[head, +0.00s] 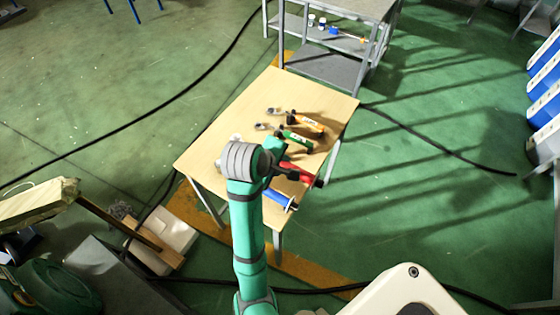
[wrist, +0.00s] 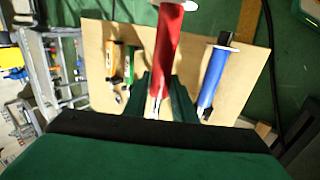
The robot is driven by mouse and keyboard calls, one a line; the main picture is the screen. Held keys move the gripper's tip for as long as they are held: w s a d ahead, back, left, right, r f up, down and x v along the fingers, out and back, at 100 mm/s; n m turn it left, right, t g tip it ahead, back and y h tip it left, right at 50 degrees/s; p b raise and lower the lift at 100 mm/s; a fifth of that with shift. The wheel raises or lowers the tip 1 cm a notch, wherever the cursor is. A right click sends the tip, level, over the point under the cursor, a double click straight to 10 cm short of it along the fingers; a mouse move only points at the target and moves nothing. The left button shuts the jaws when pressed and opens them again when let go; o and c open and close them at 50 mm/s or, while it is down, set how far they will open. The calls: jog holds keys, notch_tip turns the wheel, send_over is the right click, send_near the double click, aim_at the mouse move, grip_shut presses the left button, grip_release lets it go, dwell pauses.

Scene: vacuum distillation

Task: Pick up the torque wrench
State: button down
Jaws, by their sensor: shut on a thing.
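The torque wrench, with a red handle (head: 297,172), is at my gripper (head: 279,166) over the right part of the wooden table. In the wrist view the red handle (wrist: 170,45) runs from the top edge down to a thin metal part between the dark green fingers of my gripper (wrist: 160,95). My gripper is shut on it. The arm hides part of the wrench in the head view, and its far end is cut off in the wrist view. I cannot tell how high it is above the table.
A blue-handled tool (head: 280,199) lies close by near the table edge. A green-handled tool (head: 295,138) and an orange-handled tool (head: 305,122) lie farther back on the table (head: 240,115). A grey shelf (head: 325,65) stands behind. The table's left part is mostly clear.

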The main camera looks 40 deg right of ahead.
jog(key=shift+s+a+r, duration=0.15)
jog(key=shift+a+r, duration=0.05)
jog(key=shift+a, duration=0.05)
jog(key=s+a+r, duration=0.2)
jog(key=s, duration=0.3)
jog(key=shift+a, duration=0.35)
jog(key=shift+r, duration=0.1)
